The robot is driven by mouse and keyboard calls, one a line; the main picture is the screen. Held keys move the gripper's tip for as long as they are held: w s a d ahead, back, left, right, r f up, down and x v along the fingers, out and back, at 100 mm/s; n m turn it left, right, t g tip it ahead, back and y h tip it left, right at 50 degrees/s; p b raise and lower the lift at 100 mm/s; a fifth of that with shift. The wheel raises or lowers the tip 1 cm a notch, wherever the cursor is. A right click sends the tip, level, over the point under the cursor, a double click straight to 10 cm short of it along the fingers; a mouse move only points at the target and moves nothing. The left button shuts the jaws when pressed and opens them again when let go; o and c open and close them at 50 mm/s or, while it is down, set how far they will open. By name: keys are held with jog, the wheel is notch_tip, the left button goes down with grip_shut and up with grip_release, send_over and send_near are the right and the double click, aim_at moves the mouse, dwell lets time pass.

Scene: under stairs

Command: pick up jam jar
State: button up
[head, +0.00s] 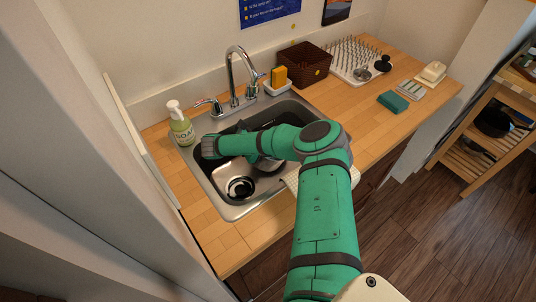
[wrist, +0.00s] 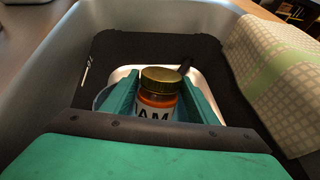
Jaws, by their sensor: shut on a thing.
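The jam jar (wrist: 160,88) has a gold lid, orange-red contents and a white label on which "AM" can be read. In the wrist view it stands between the two teal fingers of my gripper (wrist: 159,78), which is shut on it. The jar's lower part is hidden by the gripper body. In the head view my arm reaches over the sink (head: 236,208), and I cannot make out the jar there.
Sink walls (wrist: 62,55) surround the gripper closely. A black board or mat (wrist: 115,48) lies behind the jar. A checked cloth (wrist: 275,70) hangs at the right. The faucet (head: 236,75) and soap bottle (head: 181,125) stand at the rim; a brown basket (head: 304,66) is further right.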

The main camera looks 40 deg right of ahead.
jog(key=shift+s+a+f, duration=0.15)
jog(key=shift+s+f, duration=0.05)
jog(key=shift+f, duration=0.2)
jog(key=shift+s+a+f, duration=0.15)
jog(key=shift+s+f, duration=0.05)
jog(key=shift+f, duration=0.2)
jog(key=shift+c, duration=0.8)
jog(key=r, duration=1.8)
jog(key=shift+w+d+r, duration=0.15)
jog(key=shift+w+r, duration=0.05)
jog(key=shift+r, duration=0.15)
jog(key=shift+c, duration=0.9)
jog(key=s+a, duration=1.1)
jog(key=s, duration=0.3)
jog(key=shift+s, duration=0.2)
